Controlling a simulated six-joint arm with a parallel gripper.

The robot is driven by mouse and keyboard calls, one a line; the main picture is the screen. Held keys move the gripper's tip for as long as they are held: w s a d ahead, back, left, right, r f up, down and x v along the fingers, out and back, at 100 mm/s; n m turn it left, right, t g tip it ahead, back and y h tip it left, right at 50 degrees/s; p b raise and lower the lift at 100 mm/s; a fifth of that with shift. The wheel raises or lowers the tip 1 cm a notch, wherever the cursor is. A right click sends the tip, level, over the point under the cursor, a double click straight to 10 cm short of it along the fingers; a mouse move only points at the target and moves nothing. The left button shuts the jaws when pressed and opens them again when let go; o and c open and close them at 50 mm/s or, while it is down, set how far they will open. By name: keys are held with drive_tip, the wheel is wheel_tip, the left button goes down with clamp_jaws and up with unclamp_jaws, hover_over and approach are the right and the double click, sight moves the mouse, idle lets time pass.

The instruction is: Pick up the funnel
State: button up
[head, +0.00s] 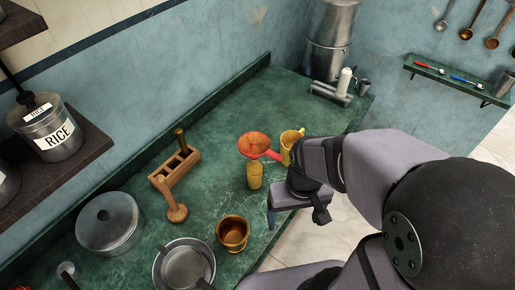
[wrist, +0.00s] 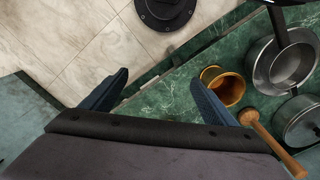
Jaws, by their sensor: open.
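The red-orange funnel (head: 254,144) sits upright on top of an amber bottle (head: 254,177) on the green counter in the head view. A small red tab or handle sticks out from the funnel to the right, towards my arm. My gripper (head: 295,214) is to the right of and nearer than the funnel, over the counter's front edge, apart from it. In the wrist view my gripper (wrist: 160,80) is open, with nothing between its fingers. The funnel and the bottle do not show in the wrist view.
A yellow mug (head: 291,146) stands close behind and right of the funnel, beside my arm. Counter (head: 215,120) behind the funnel is clear.

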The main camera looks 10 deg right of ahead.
drive_tip(key=shift+o, duration=1.4)
